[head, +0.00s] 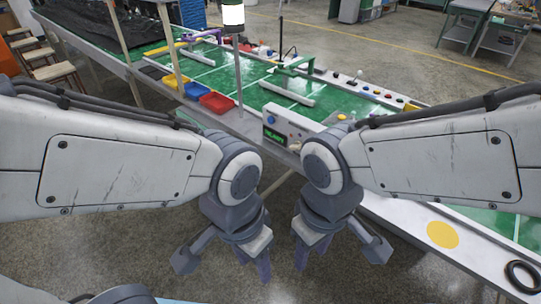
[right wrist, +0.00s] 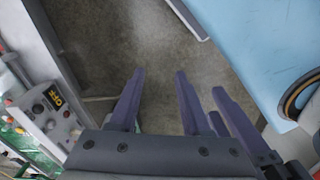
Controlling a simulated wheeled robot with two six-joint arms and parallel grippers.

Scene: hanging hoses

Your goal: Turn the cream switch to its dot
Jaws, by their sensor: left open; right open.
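A grey-white control box (head: 290,126) stands at the near edge of the green-topped bench, with a green lit display, a blue button and small knobs on its front. A box with an orange lit display and several knobs (right wrist: 48,116) shows at the left of the right wrist view. I cannot make out which knob is the cream switch, nor its dot. My left gripper (head: 222,258) hangs open and empty in front of the bench, below the control box. My right gripper (head: 340,254) hangs open and empty just to its right. Neither gripper touches the box.
Yellow, blue and red bins (head: 216,103) sit left of the box. A lamp post (head: 236,60) rises behind it. A strip of coloured buttons (head: 366,88) lies along the far side. A yellow disc (head: 442,235) and black ring (head: 523,275) lie at right. Open floor lies below my grippers.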

